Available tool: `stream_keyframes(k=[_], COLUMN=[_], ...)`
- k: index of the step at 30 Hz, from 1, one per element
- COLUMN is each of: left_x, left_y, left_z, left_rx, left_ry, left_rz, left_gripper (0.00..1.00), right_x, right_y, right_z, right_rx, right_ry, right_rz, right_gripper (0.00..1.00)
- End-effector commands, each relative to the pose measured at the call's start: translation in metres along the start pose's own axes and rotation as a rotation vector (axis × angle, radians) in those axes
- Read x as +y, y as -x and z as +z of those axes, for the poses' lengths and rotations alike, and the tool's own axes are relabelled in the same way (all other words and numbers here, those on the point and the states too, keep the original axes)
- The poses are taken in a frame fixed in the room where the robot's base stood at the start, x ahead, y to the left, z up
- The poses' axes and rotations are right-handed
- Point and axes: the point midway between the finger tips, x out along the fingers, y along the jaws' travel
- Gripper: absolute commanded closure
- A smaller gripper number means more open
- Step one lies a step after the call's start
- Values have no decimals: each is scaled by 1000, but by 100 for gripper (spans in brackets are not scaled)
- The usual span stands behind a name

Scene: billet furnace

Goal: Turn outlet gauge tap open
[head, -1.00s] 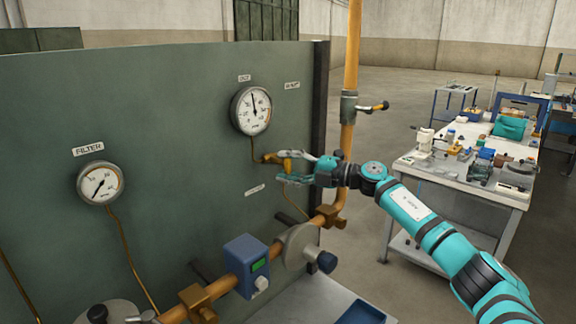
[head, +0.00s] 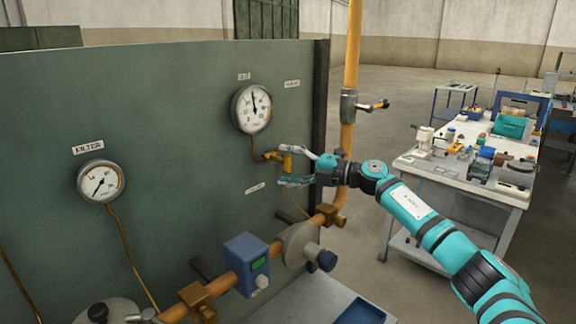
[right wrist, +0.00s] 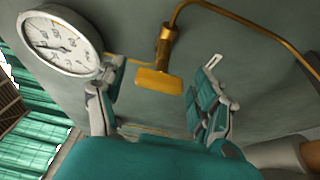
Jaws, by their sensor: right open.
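The outlet gauge (head: 251,109) is a round white dial on the green panel; it also shows at the upper left in the right wrist view (right wrist: 60,43). A thin pipe runs down from it to a small brass tap (head: 270,156). In the right wrist view the tap body (right wrist: 165,45) carries a flat yellow handle (right wrist: 158,82). My right gripper (head: 288,166) is open at the tap. Its two fingers stand on either side of the handle, with gaps visible on both sides in the wrist view. My left gripper is not in view.
A vertical yellow pipe (head: 352,60) with a side valve handle (head: 374,106) stands right of the panel. Below runs an orange pipe with a blue box (head: 246,264) and a round flanged fitting (head: 299,245). A filter gauge (head: 100,182) is at left. A cluttered workbench (head: 470,165) stands right.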

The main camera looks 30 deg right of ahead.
Motion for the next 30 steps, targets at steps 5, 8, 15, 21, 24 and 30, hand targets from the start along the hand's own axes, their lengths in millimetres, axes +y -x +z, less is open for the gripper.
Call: stream_keyframes(k=[5,8,15,21,24,30], left_x=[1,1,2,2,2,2], left_y=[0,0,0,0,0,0], left_z=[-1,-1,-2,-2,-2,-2], left_rx=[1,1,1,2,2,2], left_ry=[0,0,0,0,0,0], left_rz=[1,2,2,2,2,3], left_gripper=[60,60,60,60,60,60], right_x=[-1,-2,-2,-2,-1,-1], right_y=[23,44,93,115,119,119], right_z=[1,2,1,0,0,0], right_rx=[-3,-4,-3,-1,-1,0], right_ry=[0,0,0,-1,1,1], right_rz=[-3,-5,-6,-3,-2,-2], right_gripper=[31,31,31,31,31,31])
